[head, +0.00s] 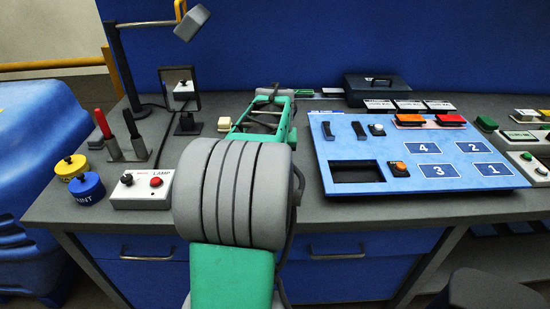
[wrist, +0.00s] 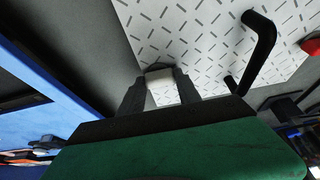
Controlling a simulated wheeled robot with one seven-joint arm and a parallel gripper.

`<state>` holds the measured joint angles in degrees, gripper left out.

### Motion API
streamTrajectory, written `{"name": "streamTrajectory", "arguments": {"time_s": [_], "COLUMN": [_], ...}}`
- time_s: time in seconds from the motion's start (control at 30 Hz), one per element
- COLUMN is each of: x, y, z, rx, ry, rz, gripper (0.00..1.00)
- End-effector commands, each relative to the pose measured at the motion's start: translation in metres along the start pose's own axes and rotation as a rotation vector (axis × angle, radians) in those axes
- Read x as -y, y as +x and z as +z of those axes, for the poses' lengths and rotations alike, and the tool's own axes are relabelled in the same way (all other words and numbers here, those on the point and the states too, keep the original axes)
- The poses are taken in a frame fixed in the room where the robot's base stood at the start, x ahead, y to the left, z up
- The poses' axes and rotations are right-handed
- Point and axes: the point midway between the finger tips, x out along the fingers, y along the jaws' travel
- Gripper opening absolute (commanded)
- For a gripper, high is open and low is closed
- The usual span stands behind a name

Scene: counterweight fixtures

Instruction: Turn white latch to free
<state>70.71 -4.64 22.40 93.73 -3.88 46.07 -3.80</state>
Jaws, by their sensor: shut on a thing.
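In the wrist view, the white latch (wrist: 161,90) shows as a small pale block between the two dark fingers of my gripper (wrist: 160,77). The fingers are shut on it, one on each side. Beyond it is a white panel (wrist: 185,30) with a pattern of short dark dashes. In the head view, my arm's grey and green links cover the area in front, and the latch and fingertips cannot be made out there. Which way the latch is turned cannot be told.
A black bent handle (wrist: 262,45) and a red button (wrist: 312,47) are near my gripper. On the bench, a blue numbered panel (head: 513,180) lies right of my arm. A lamp switch box (head: 130,200), a blue pot (head: 87,189) and a small mirror (head: 180,88) stand left.

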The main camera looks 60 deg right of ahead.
Motion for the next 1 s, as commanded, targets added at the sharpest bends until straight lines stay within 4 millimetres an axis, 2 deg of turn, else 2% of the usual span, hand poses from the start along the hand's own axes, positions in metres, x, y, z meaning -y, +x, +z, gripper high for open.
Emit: {"name": "streamTrajectory", "arguments": {"time_s": [0.03, 0.07, 0.3, 0.53, 0.63, 0.9, 1.0], "x": [0.0, 0.0, 0.0, 0.0, 0.0, 0.0, 0.0], "y": [0.0, 0.0, 0.0, 0.0, -0.007, -0.06, -0.073], "z": [0.001, 0.001, 0.001, 0.0, -0.001, 0.0, 0.0], "rx": [0.002, 0.002, 0.001, 0.001, -0.001, -0.001, -0.001], "ry": [-0.001, -0.001, 0.0, 0.001, 0.001, 0.001, 0.0], "rz": [-0.001, 0.0, 0.0, 0.0, 0.0, 0.0, 0.0], "gripper": [0.0, 0.42, 0.62, 0.62, 0.62, 0.62, 0.62]}}
